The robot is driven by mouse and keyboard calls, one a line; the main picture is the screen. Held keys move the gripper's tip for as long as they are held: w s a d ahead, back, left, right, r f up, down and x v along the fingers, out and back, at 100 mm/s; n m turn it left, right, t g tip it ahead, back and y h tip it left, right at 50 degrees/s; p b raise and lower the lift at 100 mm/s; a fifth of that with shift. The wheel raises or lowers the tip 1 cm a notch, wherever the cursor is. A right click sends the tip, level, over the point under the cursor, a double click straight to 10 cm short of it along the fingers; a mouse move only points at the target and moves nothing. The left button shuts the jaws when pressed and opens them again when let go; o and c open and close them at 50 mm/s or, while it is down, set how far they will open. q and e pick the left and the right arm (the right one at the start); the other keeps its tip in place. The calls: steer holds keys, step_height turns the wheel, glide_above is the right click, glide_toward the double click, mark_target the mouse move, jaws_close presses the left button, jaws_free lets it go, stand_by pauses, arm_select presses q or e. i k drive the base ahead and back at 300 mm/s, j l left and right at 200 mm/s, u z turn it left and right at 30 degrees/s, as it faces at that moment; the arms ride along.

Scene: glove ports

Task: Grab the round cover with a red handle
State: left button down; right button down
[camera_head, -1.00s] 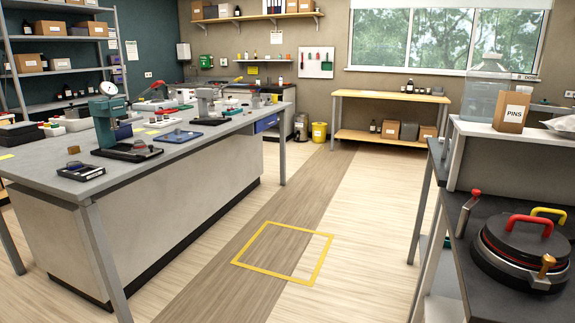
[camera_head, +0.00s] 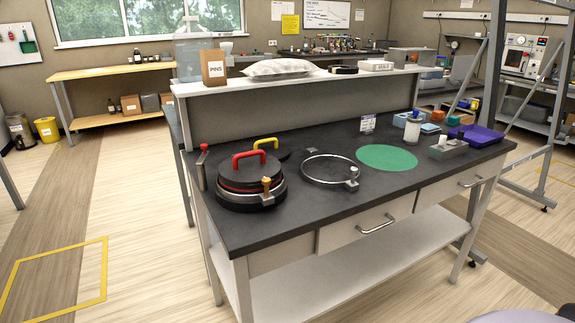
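The round black cover (camera_head: 236,177) with a red arched handle (camera_head: 249,157) sits on a round metal-rimmed fixture (camera_head: 246,201) at the left end of the dark workbench. A brass-coloured clamp (camera_head: 267,185) is at the fixture's front right. A yellow handle (camera_head: 265,142) shows just behind the red one; what it is fixed to is mostly hidden. Neither of my grippers is in view.
On the dark benchtop (camera_head: 290,221) are an open metal ring (camera_head: 331,183), a green disc (camera_head: 387,158), a small bottle (camera_head: 412,128) and a purple tray (camera_head: 476,136). A raised shelf (camera_head: 300,78) runs behind. Floor at left is clear.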

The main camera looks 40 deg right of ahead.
mark_target(249, 168)
steer(key=z, duration=0.9)
steer(key=i+l, duration=0.35)
steer(key=i, duration=0.2)
steer(key=j+u, duration=0.05)
